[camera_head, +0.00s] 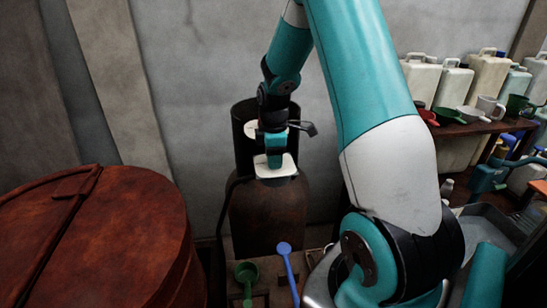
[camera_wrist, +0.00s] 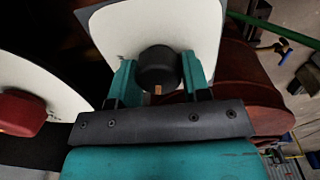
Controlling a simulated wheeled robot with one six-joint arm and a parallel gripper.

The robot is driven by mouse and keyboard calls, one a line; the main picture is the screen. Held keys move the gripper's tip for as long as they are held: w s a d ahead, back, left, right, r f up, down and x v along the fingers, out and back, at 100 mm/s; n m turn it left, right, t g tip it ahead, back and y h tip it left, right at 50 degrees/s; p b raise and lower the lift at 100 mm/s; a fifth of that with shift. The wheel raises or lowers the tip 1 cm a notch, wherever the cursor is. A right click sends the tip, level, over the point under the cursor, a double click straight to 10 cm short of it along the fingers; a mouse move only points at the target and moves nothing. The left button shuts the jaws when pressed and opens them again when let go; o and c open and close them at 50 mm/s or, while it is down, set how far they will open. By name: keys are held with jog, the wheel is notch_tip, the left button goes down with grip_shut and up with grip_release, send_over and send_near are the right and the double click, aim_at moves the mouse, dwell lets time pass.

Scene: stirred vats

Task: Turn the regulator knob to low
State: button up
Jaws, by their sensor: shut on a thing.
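The regulator knob (camera_wrist: 157,68) is a dark round knob with a small tan mark on its near side. It sits on a white plate (camera_wrist: 112,27). My gripper (camera_wrist: 159,76) has one teal finger on each side of the knob and is shut on it. In the head view my gripper (camera_head: 275,160) points down at the white plate (camera_head: 289,170) on top of a rusty brown cylinder (camera_head: 268,218). There the knob is hidden by the gripper. I cannot read any setting marks on the plate.
A red knob on a second white plate (camera_wrist: 22,113) lies left in the wrist view. A big rusty vat (camera_head: 95,240) stands left in the head view. A green scoop (camera_head: 247,272) and blue ladle (camera_head: 286,262) are in front. Jugs (camera_head: 488,75) line a shelf at right.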

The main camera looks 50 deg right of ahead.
jog(key=m, duration=0.4)
jog(key=shift+m, duration=0.3)
jog(key=m, duration=0.3)
jog(key=shift+d+m+b, duration=0.1)
jog(key=shift+m+b, duration=0.2)
jog(key=shift+b, duration=0.1)
jog(key=m, duration=0.3)
jog(key=shift+w+m, duration=0.1)
jog(key=shift+m, duration=0.2)
jog(key=shift+m+g, duration=0.3)
jog(key=shift+m, duration=1.5)
jog(key=o, duration=0.9)
jog(key=shift+r+b, duration=0.15)
jog(key=shift+b, duration=0.15)
jog(key=r+b, duration=0.1)
jog(key=r, duration=0.4)
jog(key=r+b, duration=0.1)
jog(key=r, duration=0.5)
jog(key=r+b, duration=0.1)
jog(key=r, duration=0.5)
jog(key=shift+w+a+r, duration=0.1)
jog(key=shift+a, duration=0.15)
